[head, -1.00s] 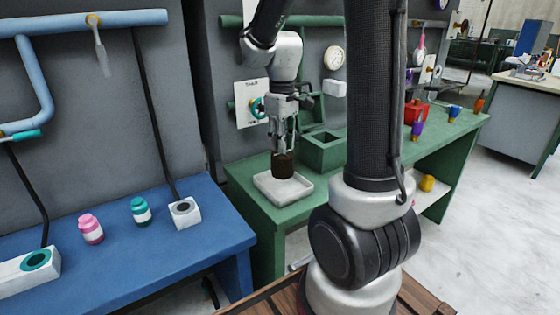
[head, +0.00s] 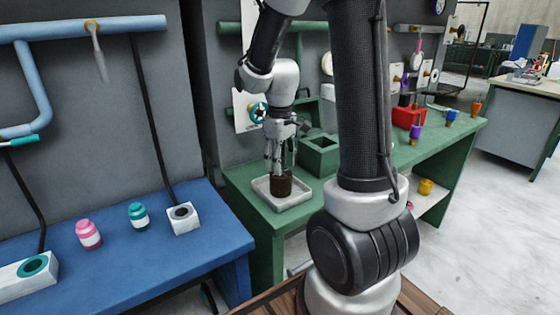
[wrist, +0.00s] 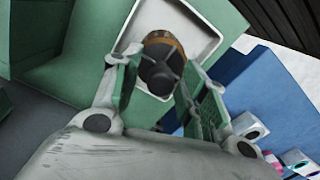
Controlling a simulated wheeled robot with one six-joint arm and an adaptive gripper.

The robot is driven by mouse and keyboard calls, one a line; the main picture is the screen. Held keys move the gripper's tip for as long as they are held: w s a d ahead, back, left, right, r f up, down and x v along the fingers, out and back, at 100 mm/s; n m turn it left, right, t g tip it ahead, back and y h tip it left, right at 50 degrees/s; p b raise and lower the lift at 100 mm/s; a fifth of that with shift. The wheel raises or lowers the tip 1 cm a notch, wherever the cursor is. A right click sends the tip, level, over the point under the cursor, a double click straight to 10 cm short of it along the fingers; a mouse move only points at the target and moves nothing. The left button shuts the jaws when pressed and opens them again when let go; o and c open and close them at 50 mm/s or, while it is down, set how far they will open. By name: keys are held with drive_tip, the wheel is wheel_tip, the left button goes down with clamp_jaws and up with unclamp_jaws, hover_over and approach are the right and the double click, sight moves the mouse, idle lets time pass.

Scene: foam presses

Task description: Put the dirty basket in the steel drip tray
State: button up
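The dark brown basket (head: 281,187) stands upright in the pale steel drip tray (head: 286,206) on the green bench, and looks to be resting on its floor. My gripper (head: 281,168) is directly above and around its top, pointing down. In the wrist view the basket (wrist: 164,45), with a brownish rim and a dark round top, lies between my two green-padded fingers. The fingers stand apart, with a gap visible beside the basket, so the gripper looks open. The tray (wrist: 205,28) shows behind it. My fingers hide part of the basket's upper end.
A green open box (head: 320,157) stands behind the tray. A red container (head: 407,116) and several coloured objects are farther right on the bench. A blue bench (head: 130,250) at left holds a pink jar (head: 88,234), a teal jar (head: 139,215) and a white block (head: 183,219).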

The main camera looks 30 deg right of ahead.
wheel_tip(320, 180, up, 12)
drive_tip(key=s+a+r+m+t, duration=0.1)
drive_tip(key=s+m+t, duration=0.1)
drive_tip(key=s, duration=0.7)
drive_tip(key=s+a+r+m+t, duration=0.1)
drive_tip(key=s+a+m+t, duration=0.1)
drive_tip(key=s, duration=0.6)
drive_tip(key=shift+s+r, duration=0.25)
drive_tip(key=shift+s, duration=0.15)
